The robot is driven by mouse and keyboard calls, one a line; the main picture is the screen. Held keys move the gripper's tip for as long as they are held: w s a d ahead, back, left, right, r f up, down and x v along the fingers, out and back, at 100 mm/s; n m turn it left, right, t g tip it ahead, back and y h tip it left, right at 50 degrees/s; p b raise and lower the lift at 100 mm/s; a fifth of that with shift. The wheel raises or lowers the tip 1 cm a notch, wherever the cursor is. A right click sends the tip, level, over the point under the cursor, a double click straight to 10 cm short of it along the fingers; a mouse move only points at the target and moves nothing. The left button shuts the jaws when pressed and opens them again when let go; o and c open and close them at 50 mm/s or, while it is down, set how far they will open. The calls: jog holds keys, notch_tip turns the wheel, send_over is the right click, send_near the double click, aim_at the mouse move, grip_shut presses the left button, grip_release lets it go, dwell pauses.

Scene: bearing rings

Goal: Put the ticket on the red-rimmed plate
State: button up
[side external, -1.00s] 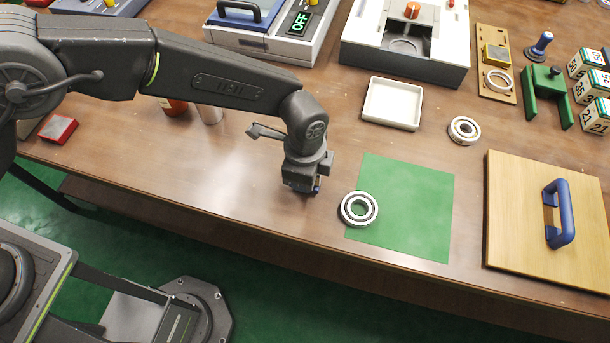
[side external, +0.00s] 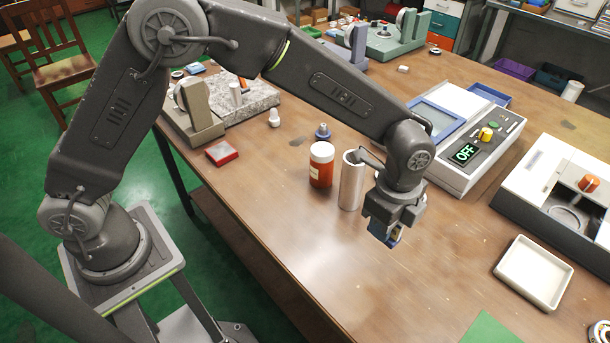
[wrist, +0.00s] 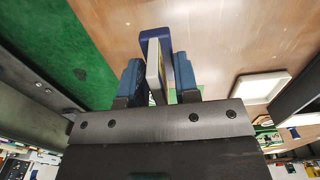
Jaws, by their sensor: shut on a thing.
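My gripper (side external: 388,238) is above the brown table, just right of a steel cylinder. In the wrist view its two blue fingers (wrist: 158,85) are shut on a flat, upright piece (wrist: 154,62) with dark blue, pale grey and a little yellow. This may be the ticket; its face is turned away. In the side view only a small bluish part of it shows under the jaws. A small square plate with a red rim and grey middle (side external: 221,152) lies near the table's left edge, well left of my gripper. It looks empty.
The steel cylinder (side external: 351,182) and an orange bottle (side external: 321,165) stand between my gripper and the red-rimmed plate. A white knob-like piece (side external: 274,118) is farther back. A white tray (side external: 533,272) and an OFF-display machine (side external: 465,140) are at right.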

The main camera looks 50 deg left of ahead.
notch_tip(320, 180, up, 7)
jog(key=shift+r, duration=0.15)
jog(key=w+a+n, duration=0.2)
jog(key=a+n, duration=0.2)
jog(key=a, duration=1.1)
jog(key=w+a+n, duration=0.2)
jog(key=a+n, duration=0.2)
jog(key=a, duration=1.1)
jog(key=s+a+n, duration=0.5)
jog(key=s+a, duration=0.5)
jog(key=a, duration=0.3)
jog(key=s+a+n, duration=0.5)
jog(key=s+a, duration=0.5)
jog(key=a, duration=0.3)
send_over(221, 150)
jog(key=f, duration=1.1)
jog(key=shift+s+f, duration=0.3)
jog(key=shift+f, duration=0.05)
jog(key=shift+w+f, duration=0.2)
jog(key=shift+d+f, duration=0.1)
jog(key=shift+f, duration=1.9)
